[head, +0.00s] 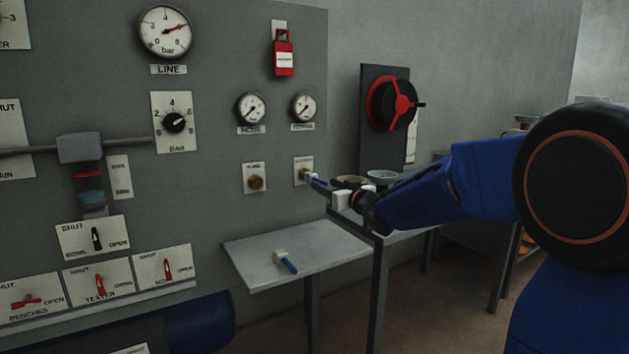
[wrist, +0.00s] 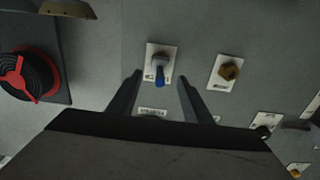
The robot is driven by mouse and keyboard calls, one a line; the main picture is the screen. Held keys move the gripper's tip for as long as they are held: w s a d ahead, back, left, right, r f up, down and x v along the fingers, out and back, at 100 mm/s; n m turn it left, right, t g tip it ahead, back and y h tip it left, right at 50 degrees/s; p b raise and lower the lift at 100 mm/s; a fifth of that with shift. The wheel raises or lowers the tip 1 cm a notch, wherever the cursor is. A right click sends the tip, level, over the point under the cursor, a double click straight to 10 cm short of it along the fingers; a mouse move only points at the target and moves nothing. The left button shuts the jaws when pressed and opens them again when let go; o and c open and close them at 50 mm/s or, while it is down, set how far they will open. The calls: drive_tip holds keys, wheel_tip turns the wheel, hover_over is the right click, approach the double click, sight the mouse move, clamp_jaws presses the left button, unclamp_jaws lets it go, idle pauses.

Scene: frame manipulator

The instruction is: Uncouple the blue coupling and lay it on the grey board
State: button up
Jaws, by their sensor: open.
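The blue coupling (wrist: 160,80) sits on the right-hand of two wall ports, on a white plate (head: 303,164). In the wrist view it points toward me. My gripper (wrist: 160,90) is open, with one dark finger on each side of the coupling and a visible gap to both. I cannot tell how far the fingertips are from the wall. In the head view my gripper covers part of the coupling. The grey board (head: 250,265) is a flat shelf below the ports. A pale piece with a blue handle (head: 290,266) lies on it.
The other port (head: 257,183) is a bare brass fitting. A side table with small dishes (head: 382,177) is behind my gripper. Much of the board around the pale piece is clear.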

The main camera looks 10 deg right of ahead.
sight(314, 179)
idle(0.3)
drive_tip(key=shift+x, duration=4.5)
drive_tip(key=shift+f, duration=0.1)
clamp_jaws()
drive_tip(key=shift+s, duration=0.15)
drive_tip(key=shift+v, duration=2.65)
drive_tip(key=shift+s+d, duration=0.1)
drive_tip(key=shift+s, duration=0.05)
